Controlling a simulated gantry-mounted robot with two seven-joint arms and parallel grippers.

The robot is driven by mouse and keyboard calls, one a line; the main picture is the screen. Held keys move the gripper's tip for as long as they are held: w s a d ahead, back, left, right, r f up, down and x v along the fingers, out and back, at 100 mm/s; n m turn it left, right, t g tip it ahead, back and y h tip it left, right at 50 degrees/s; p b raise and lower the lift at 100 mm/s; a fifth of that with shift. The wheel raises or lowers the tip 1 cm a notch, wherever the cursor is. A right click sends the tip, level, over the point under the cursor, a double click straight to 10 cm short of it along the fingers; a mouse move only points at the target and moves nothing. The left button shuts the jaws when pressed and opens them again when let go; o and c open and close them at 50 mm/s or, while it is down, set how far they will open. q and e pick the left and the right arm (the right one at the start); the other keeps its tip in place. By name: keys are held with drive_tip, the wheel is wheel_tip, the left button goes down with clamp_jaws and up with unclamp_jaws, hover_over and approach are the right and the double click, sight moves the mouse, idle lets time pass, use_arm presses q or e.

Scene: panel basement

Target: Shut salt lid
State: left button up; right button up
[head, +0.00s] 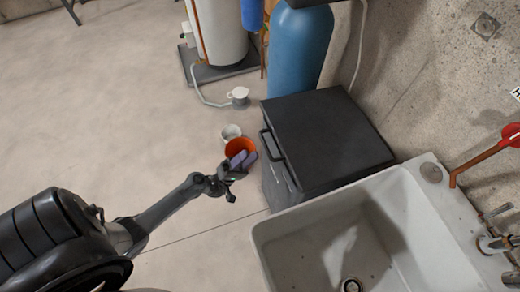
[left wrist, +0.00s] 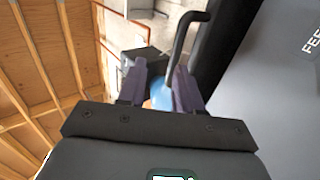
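The salt bin is a dark grey box with a flat dark lid (head: 325,135), beside the sink in the head view. The lid lies over the box; I cannot tell whether a small gap is left under it. A dark bar handle (head: 271,145) is on its left side. My left gripper (head: 240,163) is just left of the bin, near the handle. In the left wrist view its purple fingers (left wrist: 159,85) are apart. My right gripper is not in view.
A white jug (head: 239,95) and a blue tank (head: 298,50) stand behind. A white sink (head: 285,228) borders the bin in front. Floor at left is clear.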

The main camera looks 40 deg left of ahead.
use_arm(q)
drive_tip(key=s+a+p, duration=0.1)
drive_tip(key=s+a, duration=0.2)
drive_tip(key=s, duration=0.5)
drive_tip(key=shift+a, duration=0.3)
